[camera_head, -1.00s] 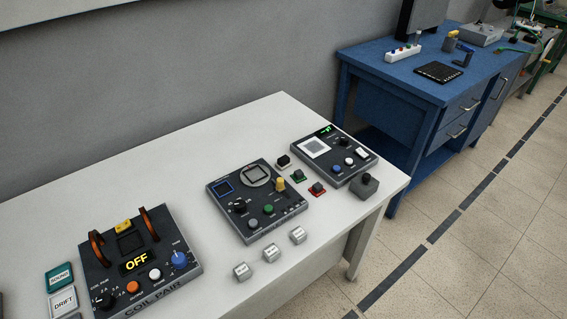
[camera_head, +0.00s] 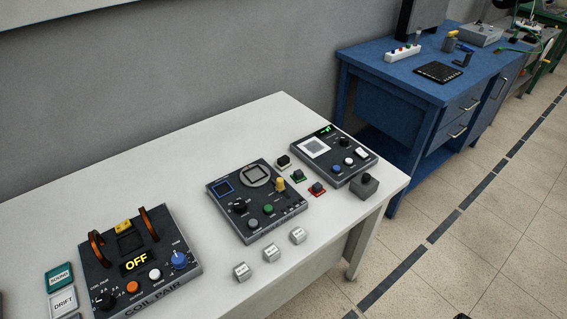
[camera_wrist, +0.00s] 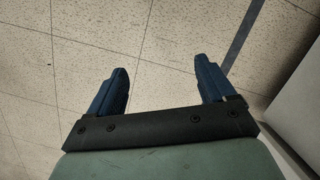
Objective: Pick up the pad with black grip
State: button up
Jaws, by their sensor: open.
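Several small pads lie on the white table, between the middle and right-hand devices in the head view. The green and red pads also seem to have dark tops, too small to tell clearly. My gripper (camera_wrist: 160,66) is open and empty in the wrist view, with two blue fingers apart above the tiled floor. No pad shows in the wrist view.
The white table (camera_head: 210,150) holds a coil pair box (camera_head: 190,267), a middle device (camera_head: 228,190) and a right-hand device (camera_head: 362,172). A grey block with a black knob (camera_head: 364,188) stands near the right edge. Grey cubes (camera_head: 271,253) line the front. A blue desk (camera_head: 385,83) stands behind.

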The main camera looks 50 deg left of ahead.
jog(key=w+a+r+n+t, duration=0.2)
jog(key=w+a+r+n, duration=0.1)
jog(key=w+a+r, duration=0.65)
jog(key=w+a+r+n+t, duration=0.3)
jog(key=w+a+r, duration=0.3)
jog(key=w+a, duration=0.65)
jog(key=w+a+r+n+t+y, duration=0.25)
jog(key=w+a+r, duration=0.25)
jog(key=a+r, duration=0.55)
jog(key=w+a+r+n+t+y, duration=0.1)
jog(key=w+a+r+n, duration=0.3)
jog(key=a+r, duration=1.5)
notch_tip(320, 180, up, 6)
jog(key=g+h, duration=0.3)
jog(key=g, duration=0.3)
send_over(284, 158)
jog(key=shift+n, duration=0.35)
notch_tip(284, 158, down, 13)
jog(key=shift+s+f, duration=0.1)
